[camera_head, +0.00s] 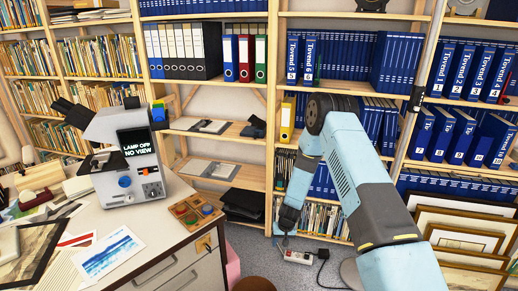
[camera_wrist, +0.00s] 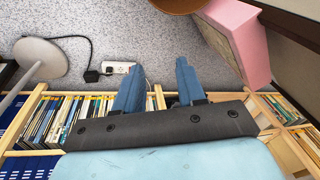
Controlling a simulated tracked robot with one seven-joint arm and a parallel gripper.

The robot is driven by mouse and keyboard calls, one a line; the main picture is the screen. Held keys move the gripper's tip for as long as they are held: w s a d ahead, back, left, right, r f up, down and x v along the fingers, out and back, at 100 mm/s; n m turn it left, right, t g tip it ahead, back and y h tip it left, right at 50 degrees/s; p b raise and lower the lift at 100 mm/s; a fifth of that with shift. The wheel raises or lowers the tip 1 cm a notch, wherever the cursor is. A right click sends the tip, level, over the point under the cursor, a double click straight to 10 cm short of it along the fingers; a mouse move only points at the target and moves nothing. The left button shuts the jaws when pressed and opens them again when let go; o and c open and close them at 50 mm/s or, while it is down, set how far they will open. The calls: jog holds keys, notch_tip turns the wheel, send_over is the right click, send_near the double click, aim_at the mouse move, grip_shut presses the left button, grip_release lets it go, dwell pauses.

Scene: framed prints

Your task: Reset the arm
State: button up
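My arm, light blue with dark grey joints, reaches out from the lower right in the head view and bends down at its elbow. My gripper (camera_head: 285,238) hangs low in front of the bookshelf, small and partly turned away in that view. In the wrist view my gripper (camera_wrist: 158,65) shows two blue fingers set apart with nothing between them. The fingers point toward the grey speckled floor (camera_wrist: 140,30). A white power strip (camera_wrist: 118,68) lies on the floor near the left finger; it also shows just past the gripper in the head view (camera_head: 298,257).
Bookshelves (camera_head: 340,88) full of binders stand behind my arm. A desk (camera_head: 150,222) with a microscope-like device (camera_head: 128,155) stands at left. Framed prints (camera_head: 463,240) lean at lower right. A pink box (camera_wrist: 232,40) and a black cable (camera_wrist: 90,58) lie near my gripper.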

notch_tip(320, 180, up, 23)
jog(key=w+d+t, duration=0.1)
jog(key=w+d, duration=0.1)
jog(key=s+d+r+t, duration=0.1)
jog(key=s+d+r, duration=0.15)
jog(key=r, duration=0.65)
jog(key=s+d+r, duration=0.1)
jog(key=s+r, duration=0.3)
jog(key=r, duration=0.6)
jog(key=s+d+r+t, duration=0.1)
jog(key=s+d+r, duration=0.3)
jog(key=s+r, duration=1)
jog(key=s+d+r+h, duration=0.1)
jog(key=s+d+r, duration=0.1)
jog(key=s, duration=0.6)
jog(key=s+d+r+m+t, duration=0.1)
jog(key=s+d+r, duration=0.1)
jog(key=s, duration=0.7)
jog(key=shift+s+d+r+h, duration=0.2)
jog(key=shift+d+r+h, duration=0.2)
jog(key=shift+r, duration=0.15)
